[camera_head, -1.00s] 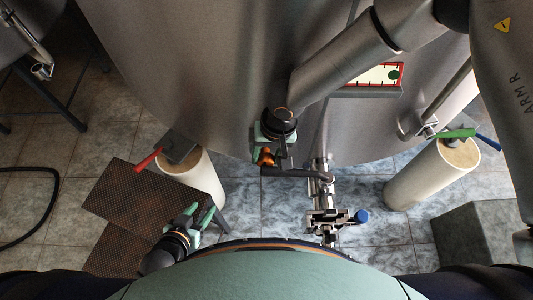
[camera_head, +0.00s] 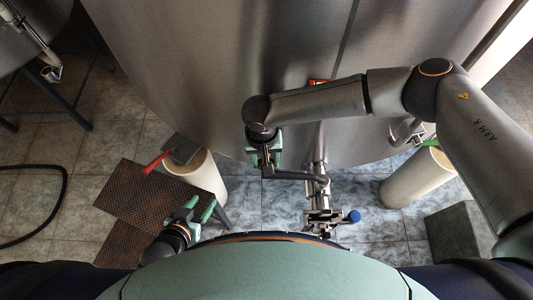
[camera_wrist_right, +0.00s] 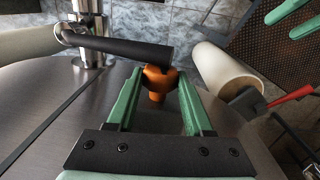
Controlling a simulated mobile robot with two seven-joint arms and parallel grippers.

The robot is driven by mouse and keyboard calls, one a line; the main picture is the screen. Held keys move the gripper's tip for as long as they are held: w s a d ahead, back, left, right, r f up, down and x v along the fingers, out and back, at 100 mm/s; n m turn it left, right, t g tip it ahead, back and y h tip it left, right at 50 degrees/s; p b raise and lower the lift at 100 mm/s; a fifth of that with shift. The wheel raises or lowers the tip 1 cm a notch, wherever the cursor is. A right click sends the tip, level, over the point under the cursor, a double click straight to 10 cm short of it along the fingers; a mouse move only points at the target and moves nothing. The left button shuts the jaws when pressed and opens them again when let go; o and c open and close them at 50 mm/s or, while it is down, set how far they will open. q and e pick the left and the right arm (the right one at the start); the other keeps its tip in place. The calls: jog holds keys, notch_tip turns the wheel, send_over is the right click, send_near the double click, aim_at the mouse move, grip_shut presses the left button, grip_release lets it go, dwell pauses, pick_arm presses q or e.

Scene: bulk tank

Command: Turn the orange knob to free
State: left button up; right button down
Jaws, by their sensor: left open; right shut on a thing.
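The orange knob (camera_wrist_right: 157,82) shows in the right wrist view between the green fingers of my right gripper (camera_wrist_right: 160,94), which is shut on it. A black lever handle (camera_wrist_right: 125,47) crosses just past the knob and covers part of it. In the head view my right gripper (camera_head: 264,153) is at the lower tank wall, and the knob is hidden there. My left gripper (camera_head: 203,211) is open and empty, low over the brown perforated plates.
The steel tank (camera_head: 210,60) fills the back. A steel valve (camera_head: 322,190) with the black lever and a blue knob (camera_head: 353,216) stands right of my right gripper. Pale cylinders (camera_head: 207,180) stand either side, one by a red handle (camera_head: 156,161). A grey block (camera_head: 458,232) is at right.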

jog(key=shift+s+a+h+p, duration=0.1)
jog(key=shift+s+h+p, duration=0.05)
jog(key=shift+h+p, duration=0.25)
jog(key=shift+a+f+h, duration=0.1)
jog(key=shift+h, duration=0.5)
jog(key=shift+a+f+h, duration=0.1)
jog(key=shift+h, duration=0.6)
pick_arm(q)
jog(key=shift+r+b, duration=0.3)
jog(key=shift+b, duration=0.15)
pick_arm(e)
jog(key=shift+h, duration=0.5)
jog(key=shift+c, duration=1.4)
grip_release()
